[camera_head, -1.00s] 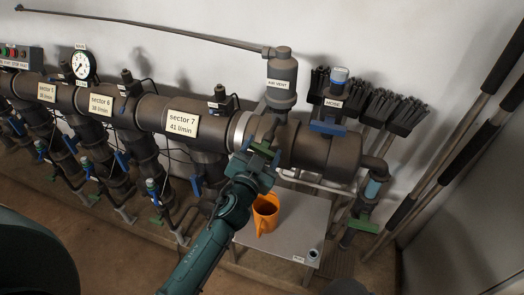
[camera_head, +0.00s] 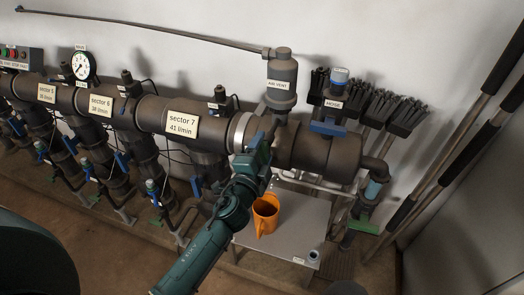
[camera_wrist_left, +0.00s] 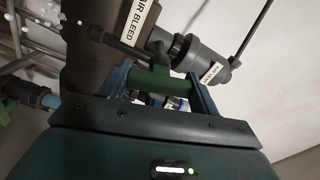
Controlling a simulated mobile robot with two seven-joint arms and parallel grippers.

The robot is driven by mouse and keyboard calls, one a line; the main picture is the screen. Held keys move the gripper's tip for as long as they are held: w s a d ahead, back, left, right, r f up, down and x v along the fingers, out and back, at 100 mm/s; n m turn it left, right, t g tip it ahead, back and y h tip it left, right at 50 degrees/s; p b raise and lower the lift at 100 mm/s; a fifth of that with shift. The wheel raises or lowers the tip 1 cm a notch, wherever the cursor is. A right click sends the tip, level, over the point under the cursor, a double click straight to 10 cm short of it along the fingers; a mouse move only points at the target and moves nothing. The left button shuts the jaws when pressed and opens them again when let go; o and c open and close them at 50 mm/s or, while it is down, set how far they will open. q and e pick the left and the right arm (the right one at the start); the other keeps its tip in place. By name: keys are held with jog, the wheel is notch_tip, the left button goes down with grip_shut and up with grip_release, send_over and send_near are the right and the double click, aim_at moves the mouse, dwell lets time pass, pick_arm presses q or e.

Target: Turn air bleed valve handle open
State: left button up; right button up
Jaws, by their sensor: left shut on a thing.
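The green air bleed valve handle (camera_wrist_left: 152,78) shows in the left wrist view between the two blue fingers of my left gripper (camera_wrist_left: 160,88). My left gripper is shut on it. A dark stem runs from the handle toward the pipe, near the white AIR BLEED label (camera_wrist_left: 138,18). In the head view my left gripper (camera_head: 257,146) is at the main pipe, just below the air vent (camera_head: 282,80), and hides the handle. The air vent also shows in the left wrist view (camera_wrist_left: 190,55). My right gripper is not in view.
The dark manifold pipe (camera_head: 152,110) runs left with several blue-handled valves. An orange jug (camera_head: 265,213) stands on a small grey table (camera_head: 290,235) below my left gripper. Brushes (camera_head: 400,115) and long poles (camera_head: 440,165) are at the right.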

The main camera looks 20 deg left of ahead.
pick_arm(q)
jog(key=shift+r+m, duration=0.1)
jog(key=shift+m, duration=1.1)
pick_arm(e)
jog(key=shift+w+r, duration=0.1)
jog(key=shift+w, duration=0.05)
pick_arm(q)
jog(key=shift+m, duration=0.4)
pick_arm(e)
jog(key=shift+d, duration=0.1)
pick_arm(q)
jog(key=o, duration=1)
jog(key=shift+s, duration=0.3)
jog(key=shift+s+a+b, duration=0.2)
jog(key=shift+s+b, duration=0.9)
jog(key=shift+s, duration=5.15)
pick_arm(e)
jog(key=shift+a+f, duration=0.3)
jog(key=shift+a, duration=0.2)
